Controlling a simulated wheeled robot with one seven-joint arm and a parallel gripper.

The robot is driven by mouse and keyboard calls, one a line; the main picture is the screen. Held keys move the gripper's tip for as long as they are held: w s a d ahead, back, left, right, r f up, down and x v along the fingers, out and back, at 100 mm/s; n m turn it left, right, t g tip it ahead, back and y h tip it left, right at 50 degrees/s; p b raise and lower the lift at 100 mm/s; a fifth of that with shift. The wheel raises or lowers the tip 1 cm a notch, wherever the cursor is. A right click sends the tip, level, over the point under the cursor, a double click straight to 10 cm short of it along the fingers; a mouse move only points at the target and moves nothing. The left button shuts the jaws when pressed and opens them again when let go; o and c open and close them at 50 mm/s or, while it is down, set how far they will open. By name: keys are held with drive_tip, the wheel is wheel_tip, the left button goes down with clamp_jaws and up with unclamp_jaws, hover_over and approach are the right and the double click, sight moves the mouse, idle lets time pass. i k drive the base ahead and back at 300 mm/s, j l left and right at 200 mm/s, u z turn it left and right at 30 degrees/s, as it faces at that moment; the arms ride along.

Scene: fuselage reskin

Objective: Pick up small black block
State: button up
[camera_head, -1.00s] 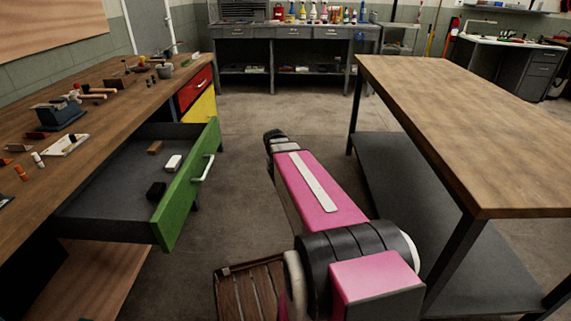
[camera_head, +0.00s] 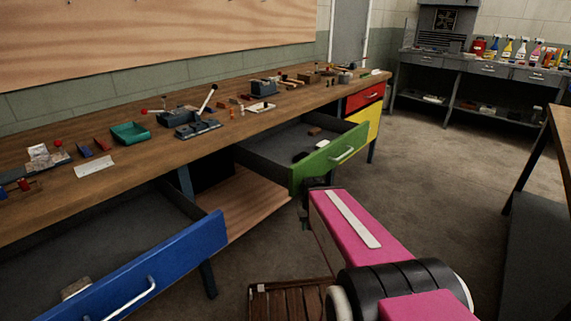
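The small black block (camera_head: 299,156) lies on the floor of the open green-fronted drawer (camera_head: 330,155), near its front left. In this view it is small and partly hidden by the drawer's front. A white block (camera_head: 323,143) lies to its right, and a brown block (camera_head: 314,131) lies farther back in the same drawer. My pink arm reaches forward from the lower right, its far end close to the green drawer front.
A blue-fronted drawer (camera_head: 160,275) stands open at the lower left, with a light block (camera_head: 76,288) inside. The wooden workbench (camera_head: 220,135) above holds tools and a green tray (camera_head: 130,133). Another table (camera_head: 560,150) stands at right. Bare floor lies between.

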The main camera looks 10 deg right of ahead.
sight(298, 158)
drive_tip(key=j+u, duration=0.1)
drive_tip(key=u, duration=0.6)
drive_tip(key=i+l+u, duration=0.2)
drive_tip(key=u, duration=0.25)
drive_tip(key=i+l+u, duration=0.1)
drive_tip(key=l+u, duration=0.3)
drive_tip(key=i+l+u, duration=0.1)
drive_tip(key=l+u, duration=1.25)
drive_tip(key=k+l+u, duration=0.3)
drive_tip(key=k, duration=0.2)
drive_tip(key=k+l+u, duration=0.25)
drive_tip(key=l+u, duration=0.2)
drive_tip(key=k+l+u, duration=0.3)
drive_tip(key=u, duration=0.15)
